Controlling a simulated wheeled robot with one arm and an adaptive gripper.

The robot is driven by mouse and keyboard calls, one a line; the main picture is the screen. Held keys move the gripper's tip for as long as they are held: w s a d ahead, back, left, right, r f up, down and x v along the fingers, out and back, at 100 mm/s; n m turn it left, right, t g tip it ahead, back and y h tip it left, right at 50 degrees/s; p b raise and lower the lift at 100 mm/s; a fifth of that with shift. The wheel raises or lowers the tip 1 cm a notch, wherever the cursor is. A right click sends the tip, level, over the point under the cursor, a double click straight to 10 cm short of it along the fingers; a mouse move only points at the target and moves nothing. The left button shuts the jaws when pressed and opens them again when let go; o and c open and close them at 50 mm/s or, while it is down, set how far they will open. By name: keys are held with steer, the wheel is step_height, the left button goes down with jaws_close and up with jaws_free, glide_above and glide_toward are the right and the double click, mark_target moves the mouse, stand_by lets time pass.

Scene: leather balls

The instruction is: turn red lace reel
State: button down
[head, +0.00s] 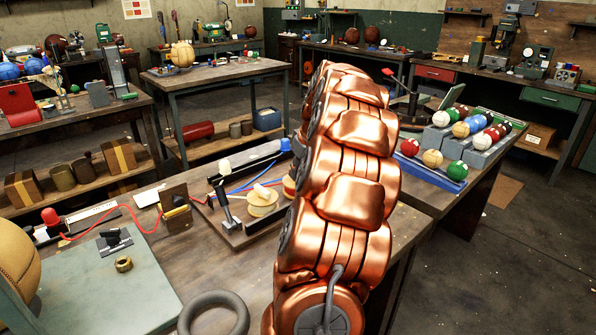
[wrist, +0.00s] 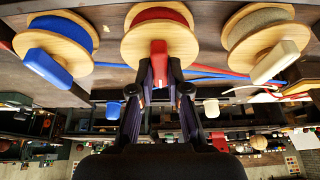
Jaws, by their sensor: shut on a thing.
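The red lace reel (wrist: 160,14) is a wooden spool wound with red, in the middle of three in the wrist view. Its red handle (wrist: 158,50) sticks out from the spool's face toward me. My gripper (wrist: 159,72) is shut on this handle, one finger on each side. The blue reel (wrist: 74,27) with a blue handle is on the left, and the grey-brown reel (wrist: 265,22) with a cream handle is on the right; both are apart from my fingers. In the head view my copper arm hides the gripper and the red reel.
Red and blue laces (wrist: 209,73) run close beside my fingers. In the head view, a cream-handled wooden spool (head: 262,208) shows left of my arm. A blue tray (head: 446,181) with coloured balls stands right. A grey ring (head: 239,302) lies at the front.

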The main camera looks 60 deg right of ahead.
steer(key=m+b, duration=0.1)
steer(key=m, duration=0.1)
steer(key=shift+f+m+h, duration=0.15)
steer(key=shift+m+h, duration=0.15)
steer(key=shift+h, duration=0.1)
steer(key=m+h+b, duration=0.1)
steer(key=m, duration=0.1)
steer(key=shift+m+g, duration=0.4)
steer(key=m+g+h+b, duration=0.1)
steer(key=m, duration=0.3)
steer(key=shift+w+a+b, duration=0.1)
steer(key=shift+b, duration=0.3)
steer(key=shift+m+g+b, duration=0.3)
steer(key=shift+m+g, duration=0.3)
steer(key=shift+m, duration=0.5)
steer(key=c, duration=1.1)
jaws_free()
steer(key=shift+c, duration=0.2)
